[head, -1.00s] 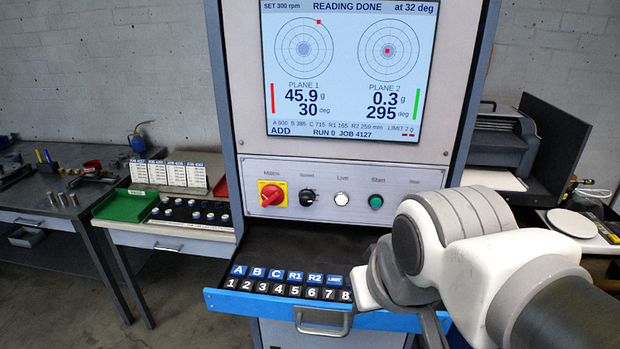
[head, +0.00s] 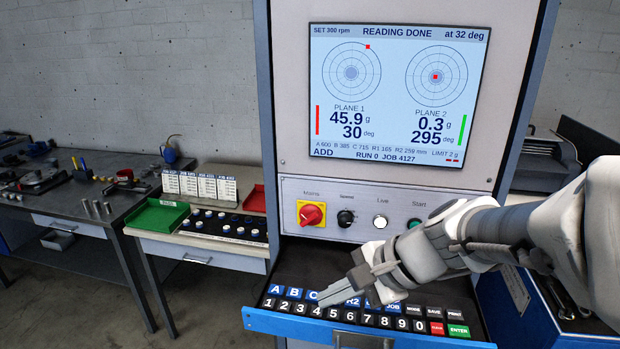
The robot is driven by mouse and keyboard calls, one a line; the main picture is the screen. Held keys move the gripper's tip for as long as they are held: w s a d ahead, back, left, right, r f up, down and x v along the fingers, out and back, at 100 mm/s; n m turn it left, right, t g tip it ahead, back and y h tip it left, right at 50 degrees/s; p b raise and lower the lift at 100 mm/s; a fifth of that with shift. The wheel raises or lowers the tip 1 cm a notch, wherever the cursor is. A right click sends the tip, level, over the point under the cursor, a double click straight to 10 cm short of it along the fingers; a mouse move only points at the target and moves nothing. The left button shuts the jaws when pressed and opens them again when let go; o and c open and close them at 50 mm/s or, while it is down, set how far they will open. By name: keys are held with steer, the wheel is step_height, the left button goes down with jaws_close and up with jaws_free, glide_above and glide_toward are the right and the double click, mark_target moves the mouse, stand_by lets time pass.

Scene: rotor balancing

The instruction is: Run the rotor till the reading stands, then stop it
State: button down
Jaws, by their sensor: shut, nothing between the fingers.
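The balancing machine's screen (head: 395,95) shows READING DONE at 32 deg, set 300 rpm. Plane 1 reads 45.9 g at 30 deg with a red bar; plane 2 reads 0.3 g at 295 deg with a green bar. The rotor is not in view. On the panel below are the red Mains switch (head: 311,214), a black knob (head: 345,218), the white Live lamp (head: 380,221) and the green Start button (head: 414,224). The Stop button is hidden behind my arm. My gripper (head: 322,301) is shut and empty, its tips over the keypad (head: 372,318), covering some keys.
The keypad sits in a blue-fronted drawer (head: 290,325), pulled out under the panel. To the left, a small table holds a green tray (head: 160,217), a red tray (head: 255,198), standing cards (head: 199,186) and a rack of weights. A grey bench (head: 70,190) stands further left.

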steer(key=w+d+f+m+t+h+p, duration=0.1)
steer(key=w+d+m+t, duration=0.2)
steer(key=d+m, duration=0.7)
steer(key=w+d+f+m+t+h+p, duration=0.1)
steer(key=w+d+m+t, duration=0.3)
steer(key=d+m, duration=0.6)
steer(key=shift+w+f+m+h, duration=0.4)
steer(key=shift+w+f+m, duration=0.15)
steer(key=shift+w, duration=0.4)
steer(key=shift+w, duration=0.1)
steer(key=w+d+p, duration=0.1)
steer(key=w+d, duration=0.1)
steer(key=w, duration=0.6)
steer(key=shift+w+d, duration=0.15)
steer(key=shift+w+d, duration=0.1)
steer(key=shift+w, duration=0.3)
